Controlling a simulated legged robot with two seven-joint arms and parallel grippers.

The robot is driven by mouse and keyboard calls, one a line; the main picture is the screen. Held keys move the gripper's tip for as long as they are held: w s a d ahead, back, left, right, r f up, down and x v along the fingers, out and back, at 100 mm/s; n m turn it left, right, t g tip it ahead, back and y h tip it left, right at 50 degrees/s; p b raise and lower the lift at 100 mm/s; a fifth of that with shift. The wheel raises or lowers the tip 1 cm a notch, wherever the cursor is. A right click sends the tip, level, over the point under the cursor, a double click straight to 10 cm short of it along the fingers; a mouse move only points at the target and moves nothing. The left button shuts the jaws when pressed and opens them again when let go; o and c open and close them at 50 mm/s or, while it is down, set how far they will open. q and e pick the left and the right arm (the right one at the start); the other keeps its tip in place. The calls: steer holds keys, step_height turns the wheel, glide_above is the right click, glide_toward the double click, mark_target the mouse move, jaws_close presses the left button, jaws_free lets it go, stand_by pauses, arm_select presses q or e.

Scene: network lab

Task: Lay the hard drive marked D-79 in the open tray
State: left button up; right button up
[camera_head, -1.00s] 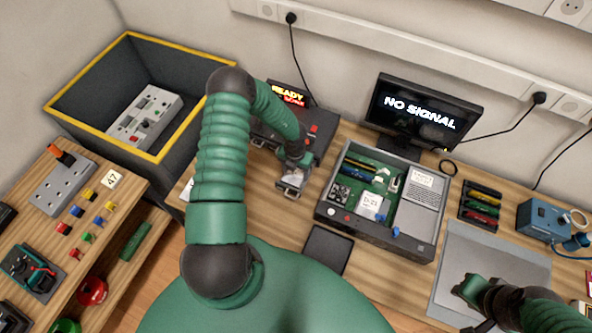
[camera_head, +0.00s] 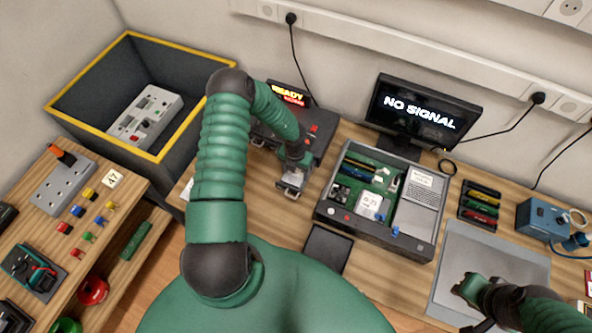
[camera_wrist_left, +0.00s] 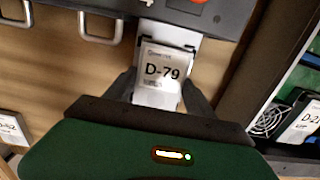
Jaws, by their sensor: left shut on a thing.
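The hard drive marked D-79 (camera_wrist_left: 161,72) is between the fingers of my left gripper (camera_wrist_left: 160,95) in the left wrist view, label facing the camera. In the head view my left gripper (camera_head: 294,172) is at the front edge of the dark unit (camera_head: 318,143) with a lit screen. A pale metal piece (camera_wrist_left: 186,52), apparently the open tray, reaches out from the unit under the drive. The drive overlaps it; I cannot tell whether they touch. My right gripper (camera_head: 468,288) is over the grey mat, far from the drive; its jaw opening is unclear.
An open computer case (camera_head: 422,236) holding another drive (camera_head: 370,205) stands just right of the left gripper. Metal handles (camera_wrist_left: 100,27) stick out of the unit's front. A dark flat pad (camera_head: 327,249) lies in front. A monitor (camera_head: 421,113) stands behind the case.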

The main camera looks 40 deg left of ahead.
arm_select(q)
steer(key=shift+f, duration=0.4)
stand_by(0.3)
steer(key=o, duration=1.8)
steer(key=shift+o, duration=0.2)
steer(key=shift+o, duration=1.1)
steer(key=shift+r, duration=0.15)
step_height(320, 180, up, 8)
steer(key=p, duration=0.7)
